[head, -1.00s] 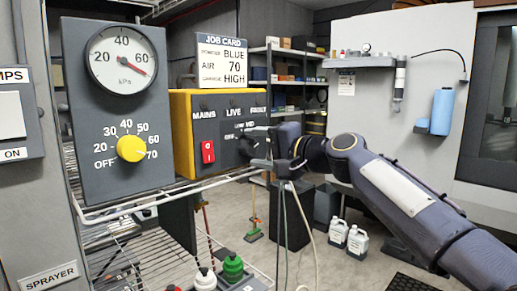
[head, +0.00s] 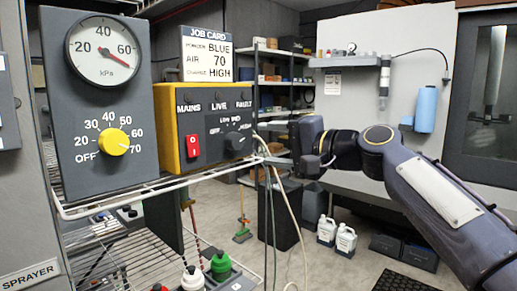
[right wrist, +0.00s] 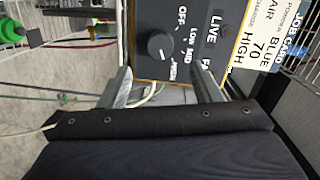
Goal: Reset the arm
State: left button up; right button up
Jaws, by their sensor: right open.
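My right gripper (head: 277,160) is open and empty in front of the yellow-sided control box (head: 170,130), apart from its black charge knob (head: 236,142). In the right wrist view, the two fingers of my right gripper (right wrist: 162,78) stand spread, with the charge knob (right wrist: 160,45) beyond their tips. The knob's white mark appears to point towards HIGH. My right arm (head: 420,190) reaches in from the right. My left gripper is out of view.
A job card (head: 208,56) stands on the box. A wire shelf (head: 120,262) holds bottles with coloured caps. Hoses (head: 273,215) hang near my gripper.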

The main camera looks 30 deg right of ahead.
jog(key=s+a+f+n+g+h, duration=0.1)
jog(key=s+a+f+n+g, duration=0.2)
jog(key=s+f, duration=0.5)
jog(key=s+a+f+n+g+h+p, duration=0.1)
jog(key=s+a+f+n+g, duration=0.2)
jog(key=s+f, duration=0.5)
jog(key=s+a+f+n+g+h, duration=0.1)
jog(key=s+a+f+n+g, duration=0.2)
jog(key=s+f, duration=0.5)
notch_tip(320, 180, down, 14)
jog(key=shift+s+a+r+n+g+p, duration=0.15)
jog(key=shift+s+a+n+g+p, duration=0.2)
jog(key=shift+a+g, duration=0.2)
jog(key=shift+w, duration=0.1)
jog(key=shift+c, duration=0.5)
